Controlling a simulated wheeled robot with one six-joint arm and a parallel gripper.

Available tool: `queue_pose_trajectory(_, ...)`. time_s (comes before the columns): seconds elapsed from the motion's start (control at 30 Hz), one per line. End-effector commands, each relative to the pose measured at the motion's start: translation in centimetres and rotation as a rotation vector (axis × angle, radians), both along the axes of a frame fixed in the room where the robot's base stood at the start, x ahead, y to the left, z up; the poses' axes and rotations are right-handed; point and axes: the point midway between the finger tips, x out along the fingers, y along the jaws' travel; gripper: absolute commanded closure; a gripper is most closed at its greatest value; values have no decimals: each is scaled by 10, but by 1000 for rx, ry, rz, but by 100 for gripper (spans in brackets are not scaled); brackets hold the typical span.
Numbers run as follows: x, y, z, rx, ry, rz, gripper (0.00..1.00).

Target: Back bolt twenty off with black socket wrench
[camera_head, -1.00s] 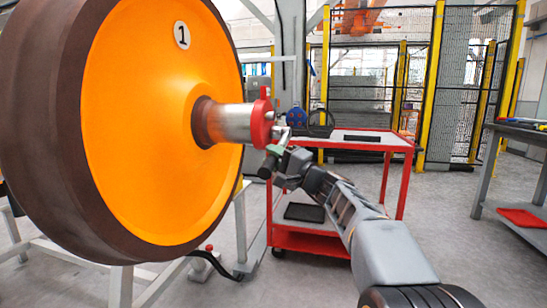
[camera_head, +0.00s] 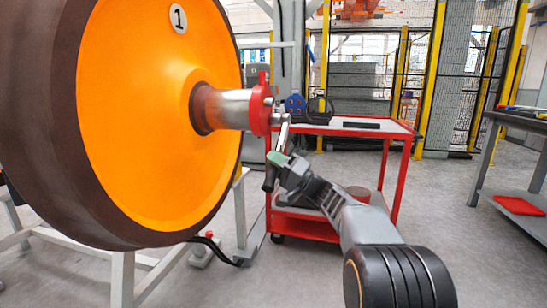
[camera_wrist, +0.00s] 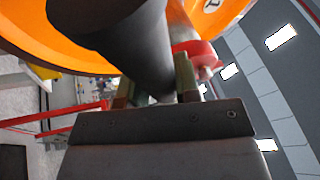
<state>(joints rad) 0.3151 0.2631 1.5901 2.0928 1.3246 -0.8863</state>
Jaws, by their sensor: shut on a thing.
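A wheel (camera_head: 150,120) marked 1, orange with a dark rim, fills the left of the head view. Its steel axle end (camera_head: 228,108) carries a red flange (camera_head: 260,108) with small bolt heads (camera_head: 268,101) on its face; no bolt number is readable. My gripper (camera_head: 278,160) is shut on the socket wrench, below and right of the flange. The wrench's black handle (camera_head: 269,180) hangs below the fingers, and its metal shaft (camera_head: 284,135) rises to the flange face. I cannot tell whether the socket sits on a bolt. The wrist view shows the dark handle (camera_wrist: 125,35) large between green fingertips.
A red cart (camera_head: 340,130) stands behind the gripper, with a blue item (camera_head: 295,104) and a black tray (camera_head: 361,125) on top. A grey bench (camera_head: 515,125) is at the right. The wheel stand (camera_head: 122,280) is below the wheel. Floor between cart and bench is clear.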

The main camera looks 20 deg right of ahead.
Motion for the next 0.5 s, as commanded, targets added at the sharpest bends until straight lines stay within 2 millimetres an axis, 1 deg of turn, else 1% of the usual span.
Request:
queue_pose_trajectory(0.2,6,-3,-10,-39,-74,0,99)
queue_pose_trajectory(0.5,5,-3,-9,-41,-76,0,99)
